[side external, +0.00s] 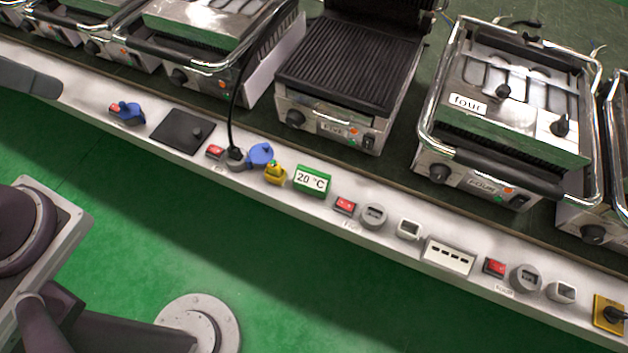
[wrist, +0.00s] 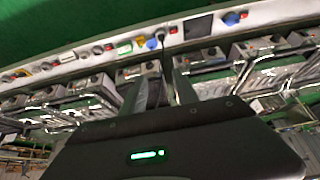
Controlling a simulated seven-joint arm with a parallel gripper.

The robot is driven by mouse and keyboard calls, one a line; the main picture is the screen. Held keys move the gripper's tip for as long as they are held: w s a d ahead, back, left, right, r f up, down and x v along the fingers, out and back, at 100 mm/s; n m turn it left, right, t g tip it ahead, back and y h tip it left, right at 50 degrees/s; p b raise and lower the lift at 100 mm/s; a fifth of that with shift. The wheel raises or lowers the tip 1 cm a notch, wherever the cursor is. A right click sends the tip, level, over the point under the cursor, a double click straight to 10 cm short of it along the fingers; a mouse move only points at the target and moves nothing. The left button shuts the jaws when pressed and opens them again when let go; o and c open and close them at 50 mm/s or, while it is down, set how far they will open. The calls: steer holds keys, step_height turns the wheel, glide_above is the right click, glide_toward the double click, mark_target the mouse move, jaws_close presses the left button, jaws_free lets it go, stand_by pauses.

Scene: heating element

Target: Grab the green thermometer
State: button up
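The green thermometer (side external: 312,181) is a small box with a white display reading "20 °C". It sits on the white ledge in front of the grills, near the middle of the side view. It also shows small in the upper part of the wrist view (wrist: 124,48). My gripper (wrist: 157,80) has its two fingers apart, with nothing visible between them. The thermometer is well beyond the fingertips and not touched. My gripper's fingers cannot be made out in the side view.
A yellow connector (side external: 275,173) and a blue plug (side external: 261,154) sit just left of the thermometer. A black cable (side external: 232,110) rises from a grey socket nearby. A red switch (side external: 345,205) is to its right. Several contact grills (side external: 350,60) stand behind the white ledge (side external: 130,135).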

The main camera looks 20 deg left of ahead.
steer(key=o, duration=1.4)
step_height(320, 180, up, 6)
steer(key=w+d+r+m+t+h, duration=0.1)
steer(key=w+d+r+t+h, duration=0.15)
steer(key=w+d, duration=0.4)
steer(key=w+d+r+m+t+h, duration=0.1)
steer(key=w+d+r+m+h, duration=0.15)
steer(key=w+d, duration=0.45)
steer(key=n+t+y, duration=0.4)
steer(key=y, duration=0.2)
glide_above(314, 176)
steer(key=s, duration=0.4)
step_height(314, 176, down, 10)
steer(key=r, duration=0.1)
steer(key=shift+t, duration=0.25)
step_height(314, 176, down, 49)
steer(key=shift+d+f, duration=0.15)
steer(key=x, duration=0.7)
steer(key=shift+f, duration=0.35)
